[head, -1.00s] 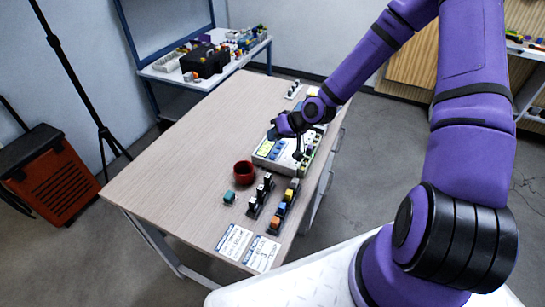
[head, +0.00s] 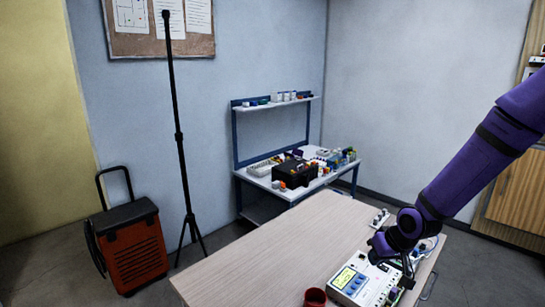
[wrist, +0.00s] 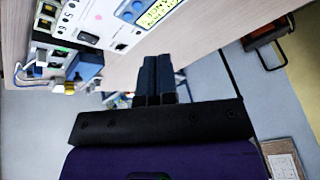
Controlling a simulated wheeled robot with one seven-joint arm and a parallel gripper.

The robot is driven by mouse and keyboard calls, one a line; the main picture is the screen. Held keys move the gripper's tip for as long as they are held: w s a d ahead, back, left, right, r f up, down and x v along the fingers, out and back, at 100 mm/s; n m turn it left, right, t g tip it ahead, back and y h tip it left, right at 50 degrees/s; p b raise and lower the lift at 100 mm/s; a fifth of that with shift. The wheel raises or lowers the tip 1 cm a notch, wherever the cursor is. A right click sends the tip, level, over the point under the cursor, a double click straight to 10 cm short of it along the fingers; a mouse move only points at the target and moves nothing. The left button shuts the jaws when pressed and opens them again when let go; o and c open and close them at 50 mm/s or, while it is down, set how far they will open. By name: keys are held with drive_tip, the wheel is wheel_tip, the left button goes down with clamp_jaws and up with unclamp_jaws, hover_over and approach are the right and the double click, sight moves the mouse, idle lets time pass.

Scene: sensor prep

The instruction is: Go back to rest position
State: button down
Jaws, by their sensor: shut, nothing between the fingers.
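My purple arm reaches in from the right in the head view. My gripper (head: 407,272) is beside and just over the right part of a white instrument box (head: 349,296) with a yellow-green screen on the wooden table (head: 262,265). In the wrist view my gripper (wrist: 158,58) shows two dark fingers close together with nothing between them.
A red cup (head: 315,297) stands left of the box. A small white piece (head: 380,217) lies near the table's far end. A blue-framed bench (head: 270,177) with a black toolbox stands behind. A tripod pole (head: 177,130) and an orange cart (head: 132,250) stand left.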

drive_tip(key=s+d+r+h, duration=0.1)
drive_tip(key=s+r+h, duration=0.15)
drive_tip(key=r, duration=0.45)
drive_tip(key=s+d+r+m+h, duration=0.1)
drive_tip(key=s+r, duration=0.3)
drive_tip(key=r, duration=0.2)
drive_tip(key=s+d+r+h, duration=0.1)
drive_tip(key=s+r, duration=0.3)
drive_tip(key=r, duration=0.3)
drive_tip(key=s+r, duration=0.5)
drive_tip(key=s, duration=0.3)
drive_tip(key=s+r+m+y, duration=0.1)
drive_tip(key=s+r, duration=0.5)
drive_tip(key=s, duration=0.3)
drive_tip(key=shift+s+a+t, duration=0.15)
drive_tip(key=shift+a+t, duration=0.25)
